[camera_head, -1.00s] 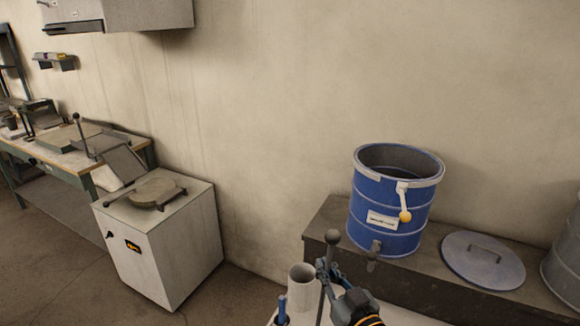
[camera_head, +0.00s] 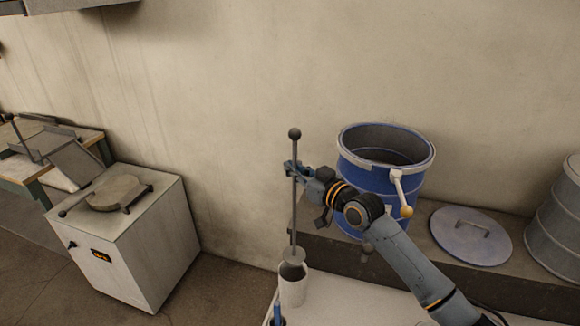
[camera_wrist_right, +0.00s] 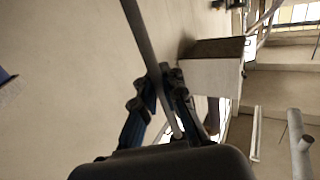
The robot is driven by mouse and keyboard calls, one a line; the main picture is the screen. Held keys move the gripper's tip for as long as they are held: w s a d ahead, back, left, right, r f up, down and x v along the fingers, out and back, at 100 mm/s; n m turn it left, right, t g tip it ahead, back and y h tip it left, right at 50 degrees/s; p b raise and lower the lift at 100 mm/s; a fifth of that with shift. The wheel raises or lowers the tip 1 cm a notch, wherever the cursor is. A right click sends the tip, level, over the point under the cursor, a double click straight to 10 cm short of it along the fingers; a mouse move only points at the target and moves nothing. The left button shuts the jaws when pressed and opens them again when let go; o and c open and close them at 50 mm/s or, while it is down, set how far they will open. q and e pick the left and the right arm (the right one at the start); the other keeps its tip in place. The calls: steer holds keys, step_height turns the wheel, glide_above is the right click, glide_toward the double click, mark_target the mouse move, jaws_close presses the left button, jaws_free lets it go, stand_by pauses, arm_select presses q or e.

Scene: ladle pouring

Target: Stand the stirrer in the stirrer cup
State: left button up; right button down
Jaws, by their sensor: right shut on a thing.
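The stirrer (camera_head: 294,210) is a thin grey rod with a dark ball on top and a round disc at its lower end. My right gripper (camera_head: 295,170) is shut on its upper rod and holds it upright. The rod also shows between the fingers in the right wrist view (camera_wrist_right: 145,40). The stirrer cup (camera_head: 293,291) is a pale cylinder on the white table. The disc appears just above the cup's mouth; I cannot tell whether it lines up in depth. My left gripper is not in view.
A blue drum (camera_head: 365,178) with a yellow-knobbed lever stands on a dark bench behind my right arm. A round lid (camera_head: 470,236) lies beside it. A blue-handled item (camera_head: 277,314) stands near the cup. The white table (camera_head: 345,308) is clear right of the cup.

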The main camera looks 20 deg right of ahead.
steer(key=shift+a+f+b, duration=0.1)
steer(key=shift+f+b, duration=0.35)
steer(key=shift+f, duration=0.25)
step_height(320, 180, down, 2)
steer(key=b, duration=0.6)
glide_above(295, 218)
steer(key=w, duration=0.1)
step_height(295, 218, down, 5)
steer(key=f+b, duration=0.3)
steer(key=f, duration=0.1)
steer(key=f+b, duration=0.3)
steer(key=f, duration=0.1)
steer(key=shift+w+a+b, duration=0.15)
steer(key=shift+a+b, duration=0.05)
steer(key=shift+b, duration=0.1)
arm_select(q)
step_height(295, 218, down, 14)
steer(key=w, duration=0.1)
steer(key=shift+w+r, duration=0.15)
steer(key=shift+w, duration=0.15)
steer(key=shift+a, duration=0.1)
arm_select(e)
steer(key=shift+r, duration=0.1)
